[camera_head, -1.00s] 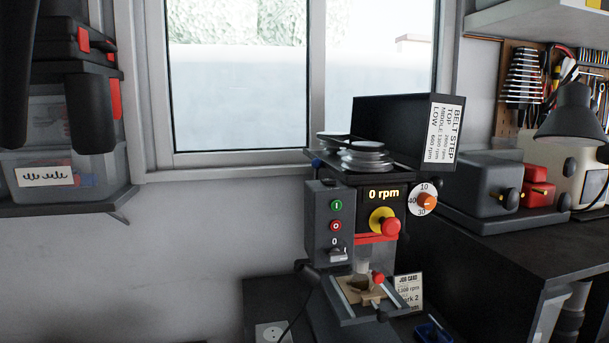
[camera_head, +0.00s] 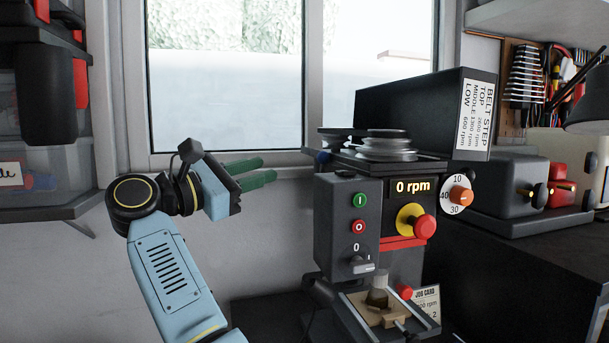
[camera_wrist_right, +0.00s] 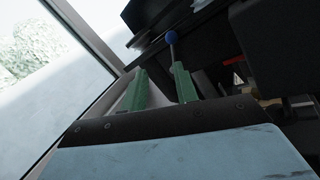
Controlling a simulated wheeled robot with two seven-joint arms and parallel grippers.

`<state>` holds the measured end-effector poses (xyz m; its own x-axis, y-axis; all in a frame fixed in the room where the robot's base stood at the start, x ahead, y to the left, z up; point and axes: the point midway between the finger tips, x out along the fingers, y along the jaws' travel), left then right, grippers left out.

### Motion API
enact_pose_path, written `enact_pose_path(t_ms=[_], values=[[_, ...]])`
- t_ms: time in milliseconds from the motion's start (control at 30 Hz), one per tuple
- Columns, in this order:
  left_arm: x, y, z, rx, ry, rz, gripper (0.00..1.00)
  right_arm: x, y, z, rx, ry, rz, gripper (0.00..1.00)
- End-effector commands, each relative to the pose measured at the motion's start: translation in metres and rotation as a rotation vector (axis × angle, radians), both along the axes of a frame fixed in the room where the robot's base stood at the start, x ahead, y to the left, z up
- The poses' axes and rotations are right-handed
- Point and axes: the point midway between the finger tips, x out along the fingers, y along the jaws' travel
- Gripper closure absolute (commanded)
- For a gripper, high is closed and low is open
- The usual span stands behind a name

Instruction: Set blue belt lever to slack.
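The blue belt lever's round knob (camera_head: 322,156) shows at the left edge of the drill press (camera_head: 340,215), just below the belt pulleys (camera_head: 386,145). In the right wrist view the blue knob (camera_wrist_right: 171,37) sits on a thin stem just beyond the fingertips. My right gripper (camera_head: 269,167) is left of the knob, with its green fingers pointing toward it and a clear gap from it. Its two fingers (camera_wrist_right: 160,68) are apart with nothing between them. My left gripper is not in view.
The lifted black belt cover (camera_head: 415,112) stands behind the pulleys. A window (camera_head: 230,80) and wall lie behind the gripper. A shelf with boxes (camera_head: 45,200) is at the left. A grey machine (camera_head: 505,185) stands at the right.

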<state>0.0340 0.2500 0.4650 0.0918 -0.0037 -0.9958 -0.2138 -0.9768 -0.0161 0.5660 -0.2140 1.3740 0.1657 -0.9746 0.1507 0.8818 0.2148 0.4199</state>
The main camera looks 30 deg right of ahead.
Motion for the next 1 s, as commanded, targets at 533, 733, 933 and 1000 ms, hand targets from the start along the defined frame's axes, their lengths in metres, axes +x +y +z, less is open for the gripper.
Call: enact_pose_path(t_ms=[533, 733, 933, 1000], values=[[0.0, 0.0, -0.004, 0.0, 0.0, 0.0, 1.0, -0.009, -0.034, -0.001, 0.163, -0.071, -0.059, 0.7], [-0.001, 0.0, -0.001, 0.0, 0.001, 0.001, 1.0, -0.005, -0.076, -0.001, 0.161, -0.069, -0.059, 0.7], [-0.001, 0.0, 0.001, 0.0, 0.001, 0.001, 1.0, -0.001, -0.106, -0.001, 0.161, -0.068, -0.056, 0.7], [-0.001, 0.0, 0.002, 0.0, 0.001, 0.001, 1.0, -0.001, -0.112, -0.001, 0.161, -0.068, -0.056, 0.7]])
